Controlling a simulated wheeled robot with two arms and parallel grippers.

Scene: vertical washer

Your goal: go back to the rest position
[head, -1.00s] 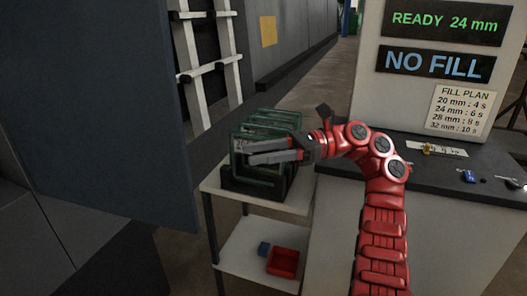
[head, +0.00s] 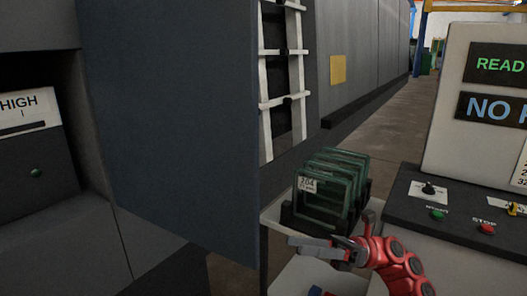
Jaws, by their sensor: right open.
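My right gripper (head: 318,247) is open and empty, on the red arm (head: 395,262) that comes in from the bottom right. It is in front of and below the rack of green frames (head: 335,185), over the front of the white stand. The rack holds several green frames, and a tag reading 204 hangs on the nearest one. My left gripper is not in view.
The white stand (head: 279,222) carries the rack. A large dark panel (head: 170,130) stands close on the left. A machine with START (head: 437,214) and STOP (head: 487,229) buttons is on the right. Open floor (head: 375,128) runs back between.

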